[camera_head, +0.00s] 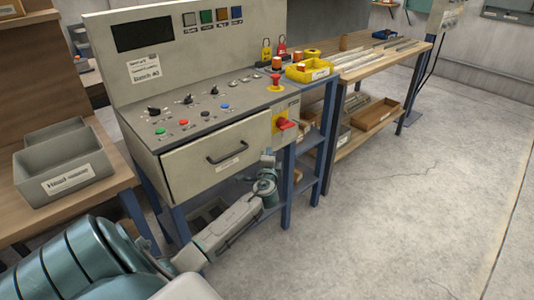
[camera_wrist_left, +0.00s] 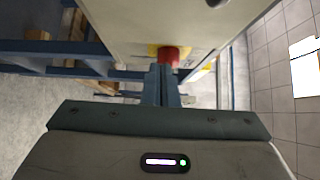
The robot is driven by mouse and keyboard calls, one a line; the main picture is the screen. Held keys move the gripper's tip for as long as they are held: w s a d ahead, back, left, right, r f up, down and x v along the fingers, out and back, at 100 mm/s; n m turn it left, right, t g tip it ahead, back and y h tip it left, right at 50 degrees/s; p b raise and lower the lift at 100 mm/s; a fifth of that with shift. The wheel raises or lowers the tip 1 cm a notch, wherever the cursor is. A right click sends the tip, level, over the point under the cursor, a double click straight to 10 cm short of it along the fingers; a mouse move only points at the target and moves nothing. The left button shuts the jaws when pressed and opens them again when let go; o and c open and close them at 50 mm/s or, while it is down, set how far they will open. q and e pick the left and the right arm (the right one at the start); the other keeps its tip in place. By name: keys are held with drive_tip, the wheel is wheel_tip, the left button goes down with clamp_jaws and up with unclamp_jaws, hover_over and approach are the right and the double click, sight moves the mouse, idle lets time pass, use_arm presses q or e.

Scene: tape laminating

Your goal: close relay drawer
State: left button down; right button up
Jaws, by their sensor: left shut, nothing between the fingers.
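The relay drawer (camera_head: 195,163) is the beige front panel with a dark handle (camera_head: 228,152) and a small label, under the control console. My left gripper (camera_head: 268,154) is just right of and below the drawer front, below a red rotary switch on a yellow plate (camera_head: 281,124). In the left wrist view its fingers (camera_wrist_left: 162,72) are together and empty, pointing toward the red switch (camera_wrist_left: 168,55). They do not touch the handle. My right gripper is not in view.
The console's sloped top (camera_head: 200,112) carries several buttons and knobs. Blue legs and a lower shelf stand beneath it. A grey bin (camera_head: 60,175) sits on the wooden table at left. A workbench (camera_head: 385,55) stands at right. The floor (camera_head: 400,190) in front is clear.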

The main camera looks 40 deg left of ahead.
use_arm(q)
drive_tip(key=v, duration=0.8)
drive_tip(key=shift+a+f, duration=0.15)
drive_tip(key=shift+f, duration=0.2)
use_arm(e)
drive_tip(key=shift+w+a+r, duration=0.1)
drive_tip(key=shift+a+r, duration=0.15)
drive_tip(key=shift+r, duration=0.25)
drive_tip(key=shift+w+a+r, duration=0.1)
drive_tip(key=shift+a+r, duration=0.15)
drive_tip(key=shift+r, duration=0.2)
